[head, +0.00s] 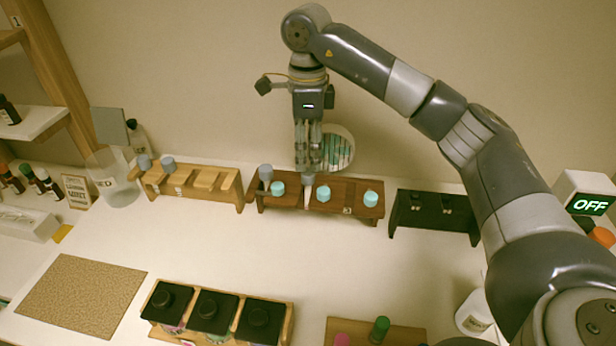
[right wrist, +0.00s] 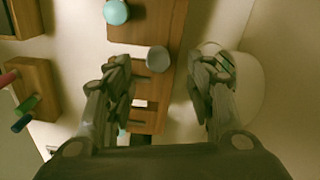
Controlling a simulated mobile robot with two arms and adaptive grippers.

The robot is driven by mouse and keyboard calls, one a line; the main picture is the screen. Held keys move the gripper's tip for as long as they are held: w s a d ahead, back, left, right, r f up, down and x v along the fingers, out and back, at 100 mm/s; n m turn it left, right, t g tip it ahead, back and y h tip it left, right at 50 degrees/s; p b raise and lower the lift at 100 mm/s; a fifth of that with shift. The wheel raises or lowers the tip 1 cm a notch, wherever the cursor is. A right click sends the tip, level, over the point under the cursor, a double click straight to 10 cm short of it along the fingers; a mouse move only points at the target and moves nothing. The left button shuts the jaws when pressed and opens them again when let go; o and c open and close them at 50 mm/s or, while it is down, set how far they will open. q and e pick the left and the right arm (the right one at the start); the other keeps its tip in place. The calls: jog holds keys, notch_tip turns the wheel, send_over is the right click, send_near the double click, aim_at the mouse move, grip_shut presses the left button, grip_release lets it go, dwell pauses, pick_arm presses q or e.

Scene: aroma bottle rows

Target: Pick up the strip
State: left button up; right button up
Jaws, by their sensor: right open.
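A narrow white piece that looks like the strip (head: 309,192) stands upright at the dark brown rack (head: 347,188), just below my right gripper (head: 308,160). Its lower end is hard to make out. In the right wrist view the right gripper (right wrist: 163,72) is open, its two fingers apart over the brown rack (right wrist: 172,20), with a grey cap (right wrist: 157,58) between them. I cannot clearly make out the strip there. A round white holder with green-striped pieces (head: 340,150) is behind the gripper; it also shows beside the right finger (right wrist: 248,85). My left gripper is not in view.
Teal-capped bottles (head: 371,198) stand in the brown rack. A light wood rack (head: 205,182) is to its left and a black rack (head: 435,214) to its right. Black-lidded jars (head: 212,308) are in front. A cork mat (head: 80,295) lies left. The middle table is clear.

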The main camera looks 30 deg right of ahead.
aim_at(308, 172)
jog(key=shift+f, duration=0.35)
jog(key=f+p, duration=0.2)
jog(key=f, duration=0.2)
jog(key=shift+s, duration=0.2)
jog(key=shift+f, duration=0.5)
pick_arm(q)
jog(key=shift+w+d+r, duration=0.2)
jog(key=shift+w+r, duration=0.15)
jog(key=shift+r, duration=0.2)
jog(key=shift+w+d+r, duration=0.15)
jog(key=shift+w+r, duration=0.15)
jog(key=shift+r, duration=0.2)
pick_arm(e)
jog(key=c, duration=1)
